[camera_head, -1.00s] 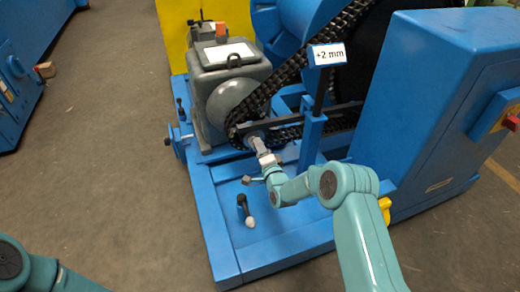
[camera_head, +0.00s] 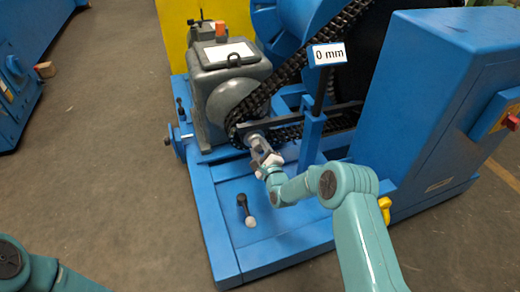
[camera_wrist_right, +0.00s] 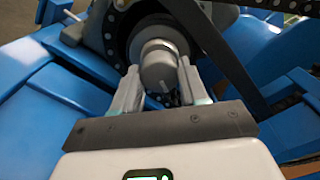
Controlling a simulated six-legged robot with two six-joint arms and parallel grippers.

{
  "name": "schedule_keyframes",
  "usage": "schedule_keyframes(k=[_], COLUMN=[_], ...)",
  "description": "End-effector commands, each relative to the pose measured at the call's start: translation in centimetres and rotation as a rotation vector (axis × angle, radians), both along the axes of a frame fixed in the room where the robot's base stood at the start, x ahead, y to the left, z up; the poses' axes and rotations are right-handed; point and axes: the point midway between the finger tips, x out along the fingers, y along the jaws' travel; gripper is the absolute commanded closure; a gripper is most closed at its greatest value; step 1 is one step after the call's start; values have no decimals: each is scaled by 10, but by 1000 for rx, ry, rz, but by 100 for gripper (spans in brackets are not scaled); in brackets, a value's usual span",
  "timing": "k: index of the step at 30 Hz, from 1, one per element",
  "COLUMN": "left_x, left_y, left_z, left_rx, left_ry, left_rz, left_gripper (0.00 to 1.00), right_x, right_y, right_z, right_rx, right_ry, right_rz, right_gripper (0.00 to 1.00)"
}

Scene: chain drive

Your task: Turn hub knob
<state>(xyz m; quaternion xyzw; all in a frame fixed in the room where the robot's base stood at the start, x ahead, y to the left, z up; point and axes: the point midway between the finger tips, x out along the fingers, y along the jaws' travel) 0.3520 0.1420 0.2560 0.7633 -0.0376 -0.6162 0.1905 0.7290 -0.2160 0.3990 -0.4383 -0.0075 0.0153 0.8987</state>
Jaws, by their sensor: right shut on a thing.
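The hub knob (camera_wrist_right: 158,66) is a grey cylinder with a pale mark on its face, at the centre of the sprocket in the right wrist view. In the head view the hub knob (camera_head: 254,138) shows small, beside the lower end of the chain (camera_head: 284,78). My right gripper (camera_head: 262,150) is shut on it, and in the wrist view its two fingers (camera_wrist_right: 160,84) stand on either side of the knob. The sign (camera_head: 328,55) reads 0 mm. My left arm shows at the lower left, but its gripper is out of view.
A grey gearbox (camera_head: 205,72) stands left of the chain. A blue cabinet (camera_head: 425,95) stands close on the right. Open floor lies to the left.

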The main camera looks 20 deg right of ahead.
Motion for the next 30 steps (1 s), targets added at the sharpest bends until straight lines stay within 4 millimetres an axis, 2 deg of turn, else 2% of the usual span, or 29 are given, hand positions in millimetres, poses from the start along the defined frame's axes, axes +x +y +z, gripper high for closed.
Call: schedule_keyframes(k=[9,24,25,27,30], left_x=[0,0,0,0,0], left_y=[0,0,0,0,0], left_z=[0,0,0,0,0], left_rx=[0,0,0,0,0], left_ry=[0,0,0,0,0], left_rz=[0,0,0,0,0], left_gripper=[100,100,100,100,100], right_x=[-1,-1,-1,-1,-1], right_y=[1,1,1,1,1], right_z=[-2,-2,-2,-2,-1], right_rx=[106,123,123,123,122], right_ry=[7,9,9,9,7], right_rz=[2,1,1,1,1], right_gripper=[87,87,54,31,31])
